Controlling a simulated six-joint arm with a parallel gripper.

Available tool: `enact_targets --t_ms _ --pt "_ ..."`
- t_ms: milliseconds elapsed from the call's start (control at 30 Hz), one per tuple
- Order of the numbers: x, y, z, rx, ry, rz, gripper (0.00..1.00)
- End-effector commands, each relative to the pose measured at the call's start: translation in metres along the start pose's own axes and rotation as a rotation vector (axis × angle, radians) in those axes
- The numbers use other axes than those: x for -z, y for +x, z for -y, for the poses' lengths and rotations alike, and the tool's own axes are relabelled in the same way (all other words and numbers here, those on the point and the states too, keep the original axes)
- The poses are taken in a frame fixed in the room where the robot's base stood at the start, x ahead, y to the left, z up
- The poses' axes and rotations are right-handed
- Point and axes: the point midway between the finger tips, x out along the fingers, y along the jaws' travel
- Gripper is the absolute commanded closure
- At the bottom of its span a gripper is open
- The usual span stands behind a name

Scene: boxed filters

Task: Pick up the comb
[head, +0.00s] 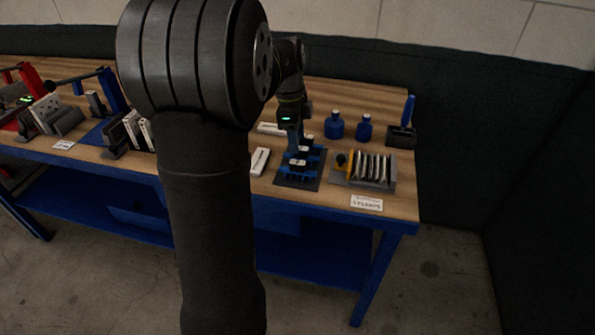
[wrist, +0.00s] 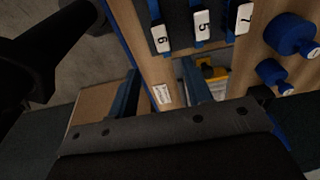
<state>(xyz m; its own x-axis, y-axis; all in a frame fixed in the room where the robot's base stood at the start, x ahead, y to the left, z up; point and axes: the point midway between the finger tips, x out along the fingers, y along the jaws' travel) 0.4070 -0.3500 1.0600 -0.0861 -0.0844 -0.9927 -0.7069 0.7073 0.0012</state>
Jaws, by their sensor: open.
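I cannot tell for certain which thing is the comb. A yellow piece with a dark knob (head: 346,163) stands at the left end of a rack of upright pale plates (head: 372,168) at the right of the bench. Yellow also shows in the wrist view (wrist: 212,72), close beside the right finger. My gripper (head: 293,146) points down over the blue fixture in the head view. In the wrist view my gripper (wrist: 160,80) has its two blue fingers wide apart, with nothing seen held between them.
A blue fixture with white number tags (head: 298,170) stands left of the rack. Two blue bottles (head: 334,126) and a dark holder with a blue handle (head: 401,134) stand behind. A label card (head: 367,203) lies at the wooden bench's (head: 230,180) front edge. My arm hides the middle.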

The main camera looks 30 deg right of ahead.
Motion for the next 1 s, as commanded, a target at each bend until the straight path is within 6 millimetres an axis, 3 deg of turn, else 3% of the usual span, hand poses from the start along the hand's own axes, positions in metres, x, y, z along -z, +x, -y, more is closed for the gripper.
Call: enact_targets --t_ms 133,367,700,1000 --pt "0.000 0.027 0.000 -0.002 0.000 0.000 0.55" --pt "-0.001 0.043 0.001 0.000 0.000 0.000 0.55" --pt "-0.011 0.087 0.004 -0.001 0.000 0.000 0.55" --pt "-0.011 0.092 0.004 0.001 0.000 0.000 0.55"
